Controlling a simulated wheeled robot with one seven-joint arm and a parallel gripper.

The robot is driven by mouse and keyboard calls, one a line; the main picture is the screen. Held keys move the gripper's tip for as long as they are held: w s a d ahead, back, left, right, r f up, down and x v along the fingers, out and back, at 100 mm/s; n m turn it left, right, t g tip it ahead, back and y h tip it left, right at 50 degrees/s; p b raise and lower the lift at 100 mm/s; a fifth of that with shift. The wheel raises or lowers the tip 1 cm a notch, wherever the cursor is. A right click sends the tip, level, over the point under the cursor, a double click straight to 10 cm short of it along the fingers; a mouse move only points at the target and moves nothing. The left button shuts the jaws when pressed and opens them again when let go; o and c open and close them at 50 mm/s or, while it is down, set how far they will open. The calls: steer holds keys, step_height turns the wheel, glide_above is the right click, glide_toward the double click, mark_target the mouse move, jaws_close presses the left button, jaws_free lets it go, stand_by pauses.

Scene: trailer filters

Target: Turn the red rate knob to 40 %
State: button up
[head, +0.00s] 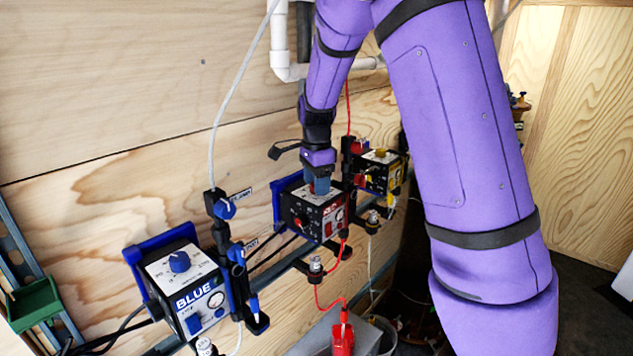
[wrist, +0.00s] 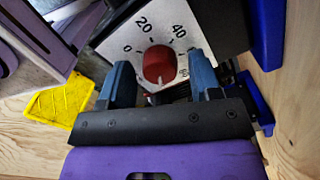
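The red rate knob (wrist: 158,64) shows in the wrist view on a pale dial plate (wrist: 110,45) marked 0, 20, 40 and further on, partly cut off. A pale spot shows at the knob's lower side; I cannot tell surely where its pointer stands. My gripper (wrist: 160,82) is open, with one blue finger on each side of the knob and gaps showing between. In the head view my gripper (head: 320,186) is over the top of the red controller box (head: 325,222), the middle one on the wall, and hides the knob.
The blue controller box (head: 185,285) is at front left, with tubing and a valve (head: 225,208) beside it. The yellow controller box (head: 382,175) is close behind the red one. A red tube (head: 330,300) hangs below. A green bin (head: 35,303) is at far left.

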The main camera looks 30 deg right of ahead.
steer(key=c, duration=0.8)
